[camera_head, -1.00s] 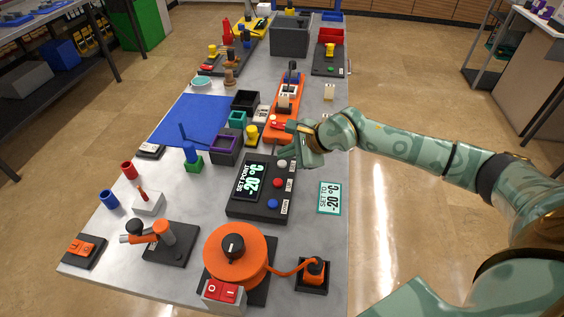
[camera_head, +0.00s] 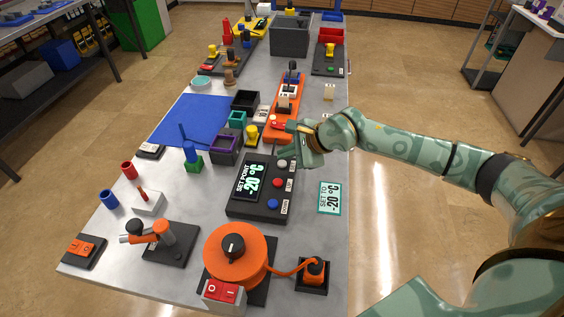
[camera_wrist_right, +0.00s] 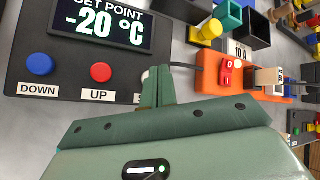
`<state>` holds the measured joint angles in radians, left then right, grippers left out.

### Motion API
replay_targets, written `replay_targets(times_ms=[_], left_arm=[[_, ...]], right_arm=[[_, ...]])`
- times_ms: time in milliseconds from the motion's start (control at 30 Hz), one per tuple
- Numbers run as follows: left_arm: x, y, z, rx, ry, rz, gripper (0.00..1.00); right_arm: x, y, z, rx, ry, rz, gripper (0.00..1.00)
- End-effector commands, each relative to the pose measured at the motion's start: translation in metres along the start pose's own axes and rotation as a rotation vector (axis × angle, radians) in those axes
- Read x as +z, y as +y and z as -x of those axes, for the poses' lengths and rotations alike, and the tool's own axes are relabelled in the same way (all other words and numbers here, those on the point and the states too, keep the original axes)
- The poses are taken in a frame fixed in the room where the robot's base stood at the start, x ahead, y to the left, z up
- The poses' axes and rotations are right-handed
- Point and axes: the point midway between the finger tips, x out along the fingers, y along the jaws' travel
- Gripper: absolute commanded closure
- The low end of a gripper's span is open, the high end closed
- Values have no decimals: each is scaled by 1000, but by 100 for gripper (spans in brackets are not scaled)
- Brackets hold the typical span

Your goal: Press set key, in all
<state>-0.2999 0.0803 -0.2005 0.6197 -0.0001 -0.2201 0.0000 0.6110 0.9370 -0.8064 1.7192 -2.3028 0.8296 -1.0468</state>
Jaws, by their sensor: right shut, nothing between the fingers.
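The black control box (camera_head: 246,212) stands on the grey table, and its screen (camera_wrist_right: 102,24) reads "SET POINT -20 °C". Its blue DOWN key (camera_wrist_right: 40,64) and red UP key (camera_wrist_right: 101,72) are clear of my gripper. The white set key (camera_head: 281,164) is at the box's far end. In the right wrist view my fingers hide most of that key and its label. My right gripper (camera_wrist_right: 158,86) is shut and empty, with its tips at or just above the white key; contact cannot be told. A card (camera_head: 329,198) beside the box reads "SET TO -20 °C". My left gripper is out of view.
An orange unit with a red switch (camera_wrist_right: 226,74) stands just beyond the box. A purple bin (camera_head: 223,149) and a yellow knob (camera_head: 251,133) are close by. An orange round device (camera_head: 235,262) stands at the near end.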

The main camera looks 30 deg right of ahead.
Motion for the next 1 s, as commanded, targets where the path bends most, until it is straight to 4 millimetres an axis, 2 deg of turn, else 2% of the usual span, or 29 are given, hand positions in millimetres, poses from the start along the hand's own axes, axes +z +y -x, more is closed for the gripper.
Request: replay_targets(times_ms=[1000], left_arm=[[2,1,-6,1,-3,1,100]], right_arm=[[-6,7,-9,1,0,0,100]])
